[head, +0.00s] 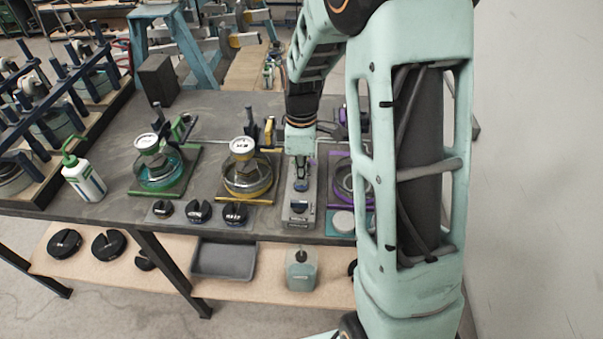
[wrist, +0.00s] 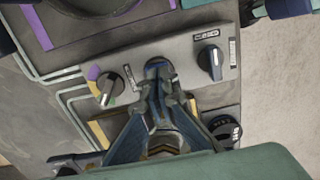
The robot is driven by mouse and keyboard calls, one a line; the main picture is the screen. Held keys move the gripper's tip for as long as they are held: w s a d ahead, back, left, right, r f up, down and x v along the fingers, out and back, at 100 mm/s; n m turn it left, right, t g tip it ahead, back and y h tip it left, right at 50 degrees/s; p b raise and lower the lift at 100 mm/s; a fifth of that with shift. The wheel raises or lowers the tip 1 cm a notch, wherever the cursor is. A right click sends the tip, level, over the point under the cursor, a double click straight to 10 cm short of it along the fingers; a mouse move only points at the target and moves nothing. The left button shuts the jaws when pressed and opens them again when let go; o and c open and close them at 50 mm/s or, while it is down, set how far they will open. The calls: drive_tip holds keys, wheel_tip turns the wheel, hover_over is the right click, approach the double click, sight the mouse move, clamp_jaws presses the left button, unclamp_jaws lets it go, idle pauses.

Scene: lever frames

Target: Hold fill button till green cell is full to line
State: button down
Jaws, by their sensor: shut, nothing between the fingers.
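The green cell (head: 158,172) is a clear round vessel with teal liquid in a green frame, with a white dial (head: 147,142) above it. Its fill line is too small to make out. A grey control panel (head: 299,213) stands right of the yellow cell (head: 248,178). My gripper (head: 300,185) points down over this panel, fingers together and empty. In the wrist view, the fingertips (wrist: 164,88) are at a dark blue round button (wrist: 158,67) on the panel and partly cover it. I cannot tell whether it is pressed.
A selector knob (wrist: 108,90) with purple, yellow and green marks is left of the button; another knob (wrist: 211,60) is right. A purple-framed cell (head: 345,175) stands behind my arm. A white-green bottle (head: 84,180) and black slotted weights (head: 198,212) are on the bench.

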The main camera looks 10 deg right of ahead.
drive_tip(key=shift+s+f, duration=0.25)
drive_tip(key=shift+f, duration=0.25)
drive_tip(key=shift+s+f, duration=0.15)
idle(1.0)
drive_tip(key=shift+r, duration=0.45)
wheel_tip(320, 180, up, 14)
drive_tip(key=p, duration=0.2)
drive_tip(key=shift+w, duration=0.35)
drive_tip(key=shift+w, duration=0.1)
idle(0.3)
